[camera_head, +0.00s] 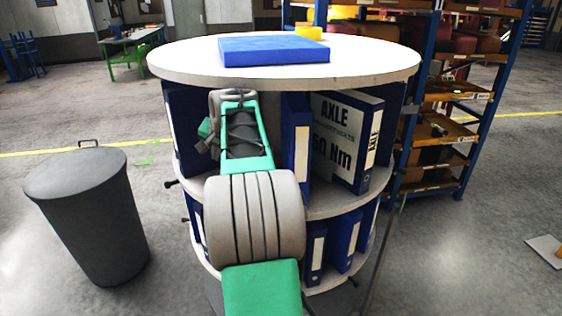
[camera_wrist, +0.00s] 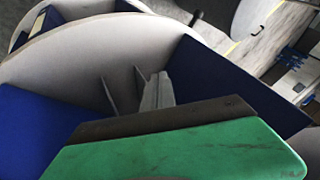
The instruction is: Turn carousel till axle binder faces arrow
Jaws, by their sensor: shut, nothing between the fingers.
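The carousel (camera_head: 170,62) is a round white rack with tiers of blue binders. The axle binder (camera_head: 340,128), white-faced with "AXLE" and "50 Nm" lettering and an AXLE spine label, stands upright in the upper tier, right of centre, its spine turned to the right. My gripper (camera_head: 229,98) is at the upper tier, left of the axle binder, with another blue binder (camera_head: 295,135) between them. In the wrist view my gripper (camera_wrist: 156,80) is shut and empty, between blue panels over the white shelf. Whether it touches anything is unclear. I cannot make out an arrow.
A blue flat binder (camera_head: 273,50) and a yellow object (camera_head: 308,32) lie on the carousel top. A grey lidded bin (camera_head: 90,215) stands close at left. A blue-framed shelf rack (camera_head: 425,130) stands behind at right. Dark knobs (camera_head: 171,184) stick out at the carousel's left.

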